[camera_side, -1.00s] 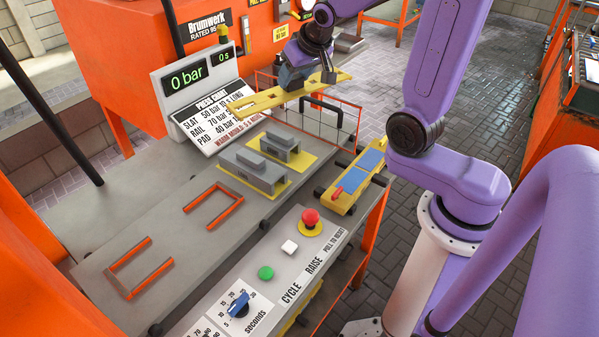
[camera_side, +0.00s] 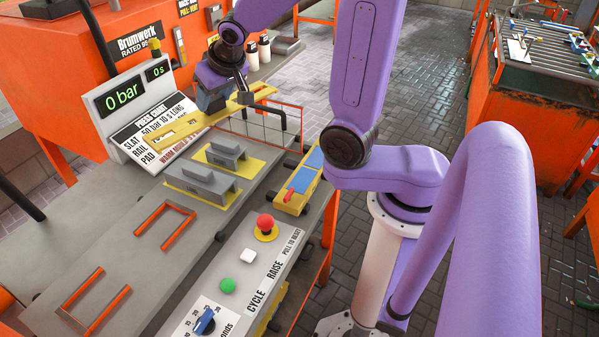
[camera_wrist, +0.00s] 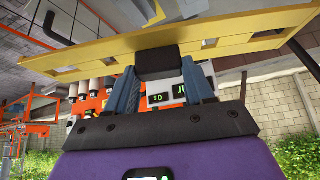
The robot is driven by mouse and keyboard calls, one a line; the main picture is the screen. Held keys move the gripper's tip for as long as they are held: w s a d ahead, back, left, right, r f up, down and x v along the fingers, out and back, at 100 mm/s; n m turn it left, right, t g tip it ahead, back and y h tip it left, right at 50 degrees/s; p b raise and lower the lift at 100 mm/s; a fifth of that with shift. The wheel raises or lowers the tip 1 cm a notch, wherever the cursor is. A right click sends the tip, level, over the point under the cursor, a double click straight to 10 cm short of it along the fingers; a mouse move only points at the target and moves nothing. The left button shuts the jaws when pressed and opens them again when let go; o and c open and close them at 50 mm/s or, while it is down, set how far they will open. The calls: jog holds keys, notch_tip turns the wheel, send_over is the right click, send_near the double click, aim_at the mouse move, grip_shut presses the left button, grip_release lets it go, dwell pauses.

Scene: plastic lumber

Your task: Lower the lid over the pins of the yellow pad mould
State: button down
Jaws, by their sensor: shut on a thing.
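A long flat yellow plate with holes (camera_side: 195,125), which looks like the lid, is in my gripper (camera_side: 241,96). My gripper is shut on it, and the plate hangs above the back of the grey bench, in front of the press chart. In the wrist view the yellow plate (camera_wrist: 225,47) spans the picture above my gripper (camera_wrist: 160,68). I cannot tell which is the pad mould, and no pins are distinguishable.
A yellow tray with blue inserts (camera_side: 305,178) lies at the bench's right edge. Orange frames (camera_side: 168,226) mark bare grey bench. A wire rack (camera_side: 275,128) stands close behind the blocks. The button panel (camera_side: 245,270) is at the front. The display (camera_side: 122,93) reads 0 bar.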

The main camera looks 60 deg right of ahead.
jog(key=shift+r, duration=0.1)
jog(key=shift+w+r, duration=0.1)
jog(key=shift+r, duration=0.45)
notch_tip(320, 180, up, 4)
jog(key=shift+f, duration=0.2)
jog(key=s+d+f, duration=0.2)
jog(key=s+d, duration=0.5)
jog(key=d, duration=0.1)
notch_tip(320, 180, up, 2)
jog(key=n+y, duration=0.2)
jog(key=n, duration=0.1)
send_over(314, 169)
notch_tip(314, 169, down, 16)
jog(key=shift+r, duration=0.2)
dwell(0.5)
jog(key=shift+f, duration=2.85)
jog(key=shift+f, duration=1.45)
